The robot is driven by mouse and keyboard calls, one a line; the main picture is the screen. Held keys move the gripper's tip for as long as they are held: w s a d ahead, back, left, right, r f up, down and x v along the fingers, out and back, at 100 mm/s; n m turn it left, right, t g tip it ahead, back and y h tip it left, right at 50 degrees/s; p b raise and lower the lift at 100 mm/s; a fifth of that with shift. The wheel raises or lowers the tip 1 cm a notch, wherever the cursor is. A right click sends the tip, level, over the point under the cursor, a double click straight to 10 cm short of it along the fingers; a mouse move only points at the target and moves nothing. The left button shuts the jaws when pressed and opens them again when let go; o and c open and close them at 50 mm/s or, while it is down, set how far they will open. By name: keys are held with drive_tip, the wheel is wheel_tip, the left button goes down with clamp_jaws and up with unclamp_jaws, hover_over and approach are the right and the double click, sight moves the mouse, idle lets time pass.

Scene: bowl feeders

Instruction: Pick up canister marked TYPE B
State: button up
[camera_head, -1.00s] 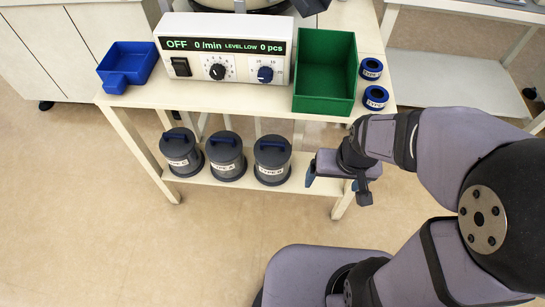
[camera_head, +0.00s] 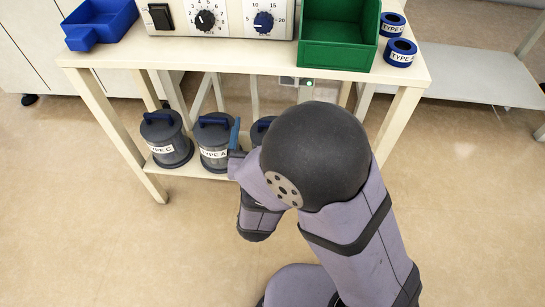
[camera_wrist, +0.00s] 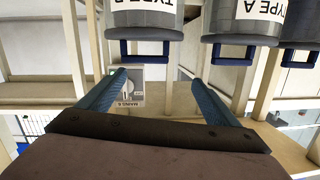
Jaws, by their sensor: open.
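The canister marked TYPE B (camera_wrist: 146,32) hangs upside down at the top of the wrist view, grey with a blue handle. In the head view the rightmost canister (camera_head: 262,127) is mostly hidden behind my arm, its label unseen. The canister marked TYPE A (camera_head: 213,138) stands left of it; it also shows in the wrist view (camera_wrist: 240,30). My gripper (camera_wrist: 157,78) is open and empty, its blue fingers apart. The TYPE B handle shows beyond the fingertips, slightly left of the middle of their gap. In the head view one blue fingertip (camera_head: 235,133) shows beside TYPE A.
A canister marked TYPE C (camera_head: 165,138) stands at the lower shelf's left. The tabletop (camera_head: 260,62) overhangs the shelf, with legs at its sides. On top are a blue scoop (camera_head: 98,22), a control box (camera_head: 225,18), a green bin (camera_head: 338,55) and two blue rings (camera_head: 400,53).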

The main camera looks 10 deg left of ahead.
drive_tip(key=shift+s+d+f+t+h+b, duration=0.1)
drive_tip(key=shift+d+f+t+h+b, duration=0.35)
drive_tip(key=shift+f+b, duration=0.45)
drive_tip(key=shift+d+f+t+h+b, duration=0.3)
drive_tip(key=shift+d+f+b, duration=0.2)
drive_tip(key=shift+f+b, duration=0.35)
drive_tip(key=w+b, duration=0.1)
drive_tip(key=w, duration=0.1)
drive_tip(key=w+b, duration=0.1)
drive_tip(key=w, duration=0.1)
drive_tip(key=shift+d+f+b, duration=0.2)
drive_tip(key=shift+b, duration=0.1)
drive_tip(key=shift+w+r, duration=0.15)
drive_tip(key=shift+w, duration=0.45)
clamp_jaws()
drive_tip(key=shift+r, duration=0.1)
